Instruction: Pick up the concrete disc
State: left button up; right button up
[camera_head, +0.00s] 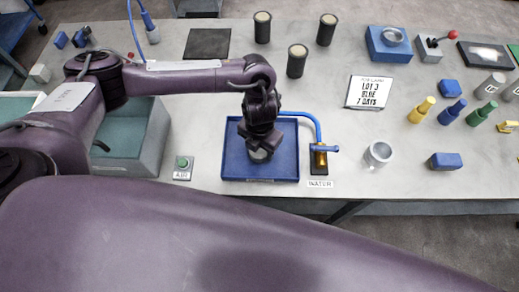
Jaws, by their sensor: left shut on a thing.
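My left gripper (260,147) points down over the blue tray (288,172), near the tray's middle. It is shut on a round grey piece, the concrete disc (259,155), whose edge shows below the fingers. The gripper hides much of the disc, and I cannot tell whether it touches the tray floor. My right gripper is not in view.
A brass water tap (319,160) with a blue hose stands just right of the tray. A green AIR button (183,165) and a grey-green bin (132,150) are to the left. Dark cylinders (297,62) stand behind. A sign (369,92) and a metal ring (378,155) are on the right.

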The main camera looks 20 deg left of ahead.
pick_arm(q)
jog(key=shift+c, duration=1.3)
jog(key=shift+r, duration=0.1)
